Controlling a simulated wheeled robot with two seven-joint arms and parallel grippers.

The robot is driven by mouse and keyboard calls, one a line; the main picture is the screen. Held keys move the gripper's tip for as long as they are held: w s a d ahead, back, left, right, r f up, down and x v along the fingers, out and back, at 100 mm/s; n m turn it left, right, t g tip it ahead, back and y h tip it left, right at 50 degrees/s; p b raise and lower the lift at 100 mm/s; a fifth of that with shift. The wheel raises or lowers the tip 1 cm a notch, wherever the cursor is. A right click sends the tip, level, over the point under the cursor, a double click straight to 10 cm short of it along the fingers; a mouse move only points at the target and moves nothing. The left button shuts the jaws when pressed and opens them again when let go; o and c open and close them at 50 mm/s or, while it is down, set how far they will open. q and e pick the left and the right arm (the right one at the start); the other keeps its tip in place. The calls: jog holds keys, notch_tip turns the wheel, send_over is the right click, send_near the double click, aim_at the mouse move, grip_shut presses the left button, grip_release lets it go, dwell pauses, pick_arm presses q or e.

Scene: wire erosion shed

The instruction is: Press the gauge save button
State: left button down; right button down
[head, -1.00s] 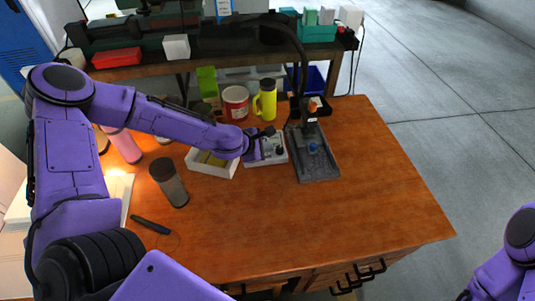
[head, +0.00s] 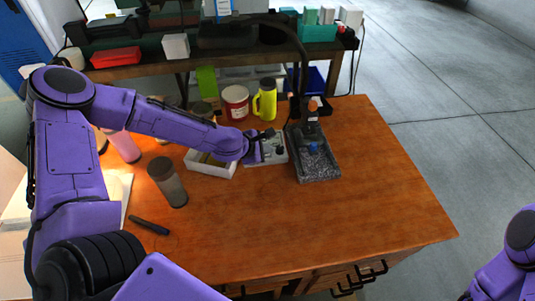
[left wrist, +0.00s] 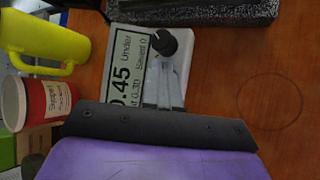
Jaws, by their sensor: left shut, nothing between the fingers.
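The gauge box (head: 268,155) is a pale unit lying on the wooden bench, left of a dark granite stand (head: 320,170). In the left wrist view its display (left wrist: 124,75) reads ".45 Under" and "Saved 0", partly cut off by my wrist. A round black knob or button (left wrist: 180,42) shows at the box's right side, overlapped by my fingers. My left gripper (head: 268,143) is shut and empty, over the gauge box; it also shows in the left wrist view (left wrist: 160,50). I cannot tell whether the fingertips touch the button. My right gripper is out of view.
A white tray (head: 205,170) stands left of the gauge. A yellow mug (head: 265,100) and a red-and-white tub (head: 236,102) stand behind. A brown-lidded jar (head: 172,188) and a dark pen-like tool (head: 149,225) are nearer. The bench's front right is clear.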

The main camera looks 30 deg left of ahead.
aim_at(266, 156)
pick_arm(q)
jog(key=shift+f, duration=0.1)
dwell(0.3)
jog(key=shift+r+p, duration=0.75)
jog(key=shift+r, duration=0.05)
jog(key=shift+r, duration=0.1)
notch_tip(266, 156, up, 5)
jog(key=p, duration=0.4)
jog(key=shift+p, duration=0.4)
